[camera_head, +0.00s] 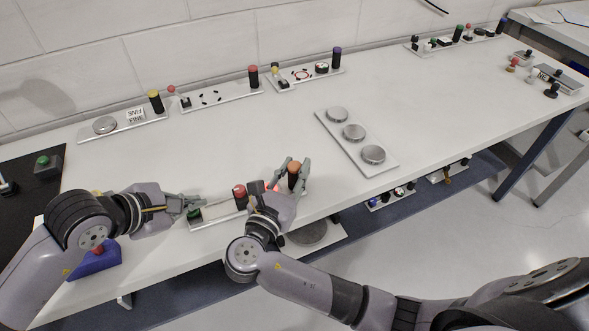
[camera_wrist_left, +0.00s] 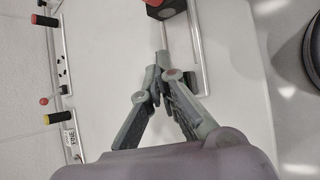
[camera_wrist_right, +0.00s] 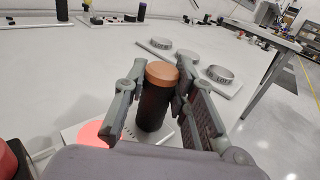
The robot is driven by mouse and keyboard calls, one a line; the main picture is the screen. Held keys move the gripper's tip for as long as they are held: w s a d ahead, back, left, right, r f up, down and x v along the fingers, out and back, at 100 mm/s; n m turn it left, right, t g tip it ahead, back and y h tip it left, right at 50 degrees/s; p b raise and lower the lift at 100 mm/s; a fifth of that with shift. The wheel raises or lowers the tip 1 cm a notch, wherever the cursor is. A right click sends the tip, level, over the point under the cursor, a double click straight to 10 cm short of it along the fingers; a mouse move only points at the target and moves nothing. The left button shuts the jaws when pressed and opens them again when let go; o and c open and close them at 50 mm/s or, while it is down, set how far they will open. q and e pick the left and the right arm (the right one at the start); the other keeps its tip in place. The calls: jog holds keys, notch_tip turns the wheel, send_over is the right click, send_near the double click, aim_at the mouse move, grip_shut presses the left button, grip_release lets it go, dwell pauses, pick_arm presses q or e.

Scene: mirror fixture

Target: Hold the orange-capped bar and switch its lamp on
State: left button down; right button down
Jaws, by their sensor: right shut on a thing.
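The orange-capped bar (camera_head: 293,176) is a black upright cylinder on a fixture plate near the table's front edge. My right gripper (camera_head: 291,172) is shut on it, one finger on each side; the right wrist view shows the orange cap (camera_wrist_right: 161,71) between the fingers. A lamp (camera_wrist_right: 92,134) beside the bar's foot glows pinkish red, and its glow shows in the head view (camera_head: 272,187). My left gripper (camera_head: 192,204) is left of this fixture, above the table. Its fingertips (camera_wrist_left: 158,66) meet with nothing between them.
A red-topped black block (camera_head: 240,196) and a green-topped piece (camera_head: 194,214) stand left of the bar. A plate with several silver discs (camera_head: 353,132) lies to the right. Fixtures with yellow (camera_head: 155,98), red (camera_head: 253,75) and purple (camera_head: 336,56) capped bars line the wall.

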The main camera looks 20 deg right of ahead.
aim_at(194, 212)
pick_arm(q)
jog(key=shift+r, duration=3)
